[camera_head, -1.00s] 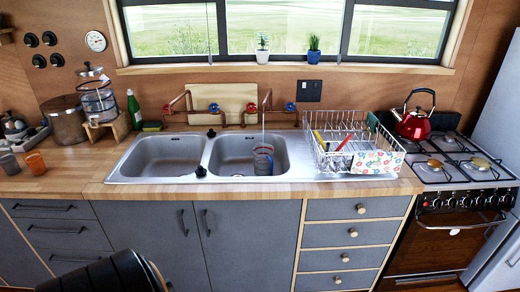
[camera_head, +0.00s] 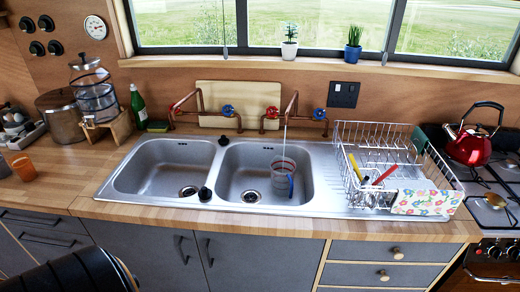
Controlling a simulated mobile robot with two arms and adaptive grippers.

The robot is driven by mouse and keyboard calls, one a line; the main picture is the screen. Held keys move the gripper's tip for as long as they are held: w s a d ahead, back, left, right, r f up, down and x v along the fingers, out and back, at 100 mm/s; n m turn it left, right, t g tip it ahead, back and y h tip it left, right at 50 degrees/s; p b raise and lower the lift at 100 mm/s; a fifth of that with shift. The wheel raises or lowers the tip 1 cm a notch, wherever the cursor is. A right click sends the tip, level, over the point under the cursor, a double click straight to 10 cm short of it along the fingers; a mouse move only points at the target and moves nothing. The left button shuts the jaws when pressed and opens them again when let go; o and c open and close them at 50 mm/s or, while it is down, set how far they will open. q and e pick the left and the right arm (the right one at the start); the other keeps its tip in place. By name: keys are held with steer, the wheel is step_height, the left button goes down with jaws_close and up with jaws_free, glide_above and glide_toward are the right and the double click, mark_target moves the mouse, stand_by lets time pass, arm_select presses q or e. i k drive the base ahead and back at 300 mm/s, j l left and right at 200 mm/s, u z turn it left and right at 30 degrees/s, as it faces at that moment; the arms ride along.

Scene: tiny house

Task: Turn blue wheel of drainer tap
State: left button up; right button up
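Two copper taps stand behind the double steel sink. The tap nearer the drainer (camera_head: 293,104) has a blue wheel (camera_head: 319,114) on its right and a red wheel (camera_head: 272,112) on its left. A thin stream, apparently water, falls from its spout into a clear cup (camera_head: 283,178) in the right basin. The other tap (camera_head: 198,102) also has a blue wheel (camera_head: 228,110) and a red wheel (camera_head: 177,110). A black part of my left arm shows at the bottom left, well short of the taps. Neither gripper's fingers are in view.
A wire dish drainer (camera_head: 345,160) with utensils and a flowered cloth (camera_head: 424,202) stands right of the sink. A red kettle (camera_head: 470,148) is on the stove. A green bottle (camera_head: 138,108) and a glass dispenser (camera_head: 97,100) stand left. The left basin (camera_head: 165,168) is empty.

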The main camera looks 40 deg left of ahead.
mark_target(320, 115)
steer(key=i+j+u, duration=0.35)
steer(key=i, duration=0.15)
steer(key=i+u, duration=0.35)
steer(key=i, duration=0.2)
